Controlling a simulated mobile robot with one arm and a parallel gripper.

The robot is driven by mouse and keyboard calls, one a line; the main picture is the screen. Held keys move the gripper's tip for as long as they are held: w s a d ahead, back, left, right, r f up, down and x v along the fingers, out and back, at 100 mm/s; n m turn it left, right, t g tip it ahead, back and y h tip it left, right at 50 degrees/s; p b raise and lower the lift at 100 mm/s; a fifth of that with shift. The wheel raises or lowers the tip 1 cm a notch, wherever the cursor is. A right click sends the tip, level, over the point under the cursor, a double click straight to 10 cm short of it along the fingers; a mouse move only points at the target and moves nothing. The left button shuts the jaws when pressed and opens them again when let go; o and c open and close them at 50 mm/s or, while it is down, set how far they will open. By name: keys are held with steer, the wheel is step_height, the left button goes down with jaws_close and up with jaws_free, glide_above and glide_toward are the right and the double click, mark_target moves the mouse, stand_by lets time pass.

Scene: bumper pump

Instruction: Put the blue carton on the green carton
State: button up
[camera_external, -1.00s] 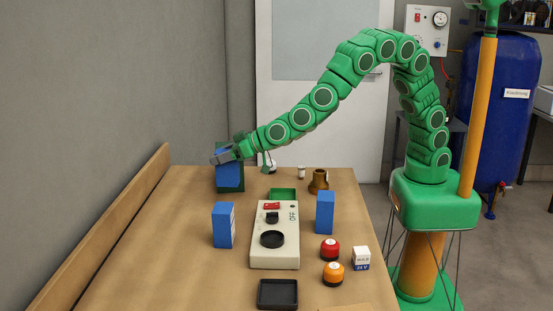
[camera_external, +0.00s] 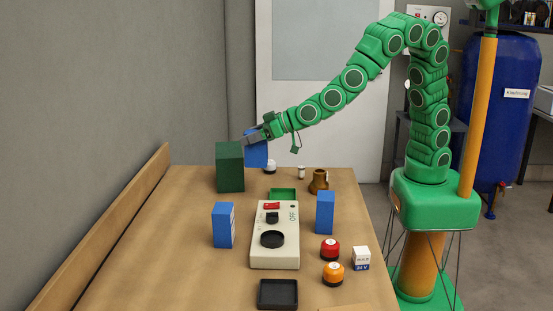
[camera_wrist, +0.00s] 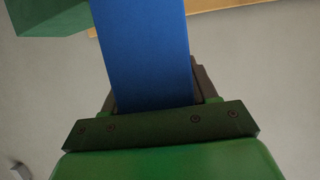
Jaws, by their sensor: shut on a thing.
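My gripper (camera_external: 256,138) is shut on a blue carton (camera_external: 257,154), which hangs below the fingers, upright or nearly so. The green carton (camera_external: 230,168) stands upright at the far left part of the table. The held blue carton is just right of the green carton's upper part in the external view; the gap in depth is hard to tell. In the wrist view the held blue carton (camera_wrist: 145,55) fills the middle between the fingers, and the green carton (camera_wrist: 45,14) shows at the top left. Two other blue cartons (camera_external: 223,225) (camera_external: 325,212) stand nearer on the table.
A control box (camera_external: 274,250) lies mid-table, with a green tray (camera_external: 283,194) behind it and a black tray (camera_external: 278,294) in front. A brass fitting (camera_external: 318,181), red button (camera_external: 329,249), orange button (camera_external: 333,273) and white cube (camera_external: 361,258) are at right.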

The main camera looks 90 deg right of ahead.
steer(key=s+d+r, duration=0.3)
steer(key=d+r, duration=1)
steer(key=d, duration=0.3)
steer(key=shift+n+y, duration=0.3)
steer(key=shift+y, duration=0.1)
steer(key=shift+w+a+f, duration=0.15)
steer(key=shift+w+f, duration=2.1)
steer(key=shift+w, duration=0.1)
steer(key=shift+w+a+f, duration=0.2)
steer(key=shift+w+f, duration=2)
steer(key=shift+w, duration=0.2)
steer(key=shift+w+a+f, duration=0.15)
steer(key=shift+w+f, duration=2.1)
steer(key=shift+w, duration=0.1)
steer(key=shift+f, duration=0.1)
steer(key=o, duration=1.1)
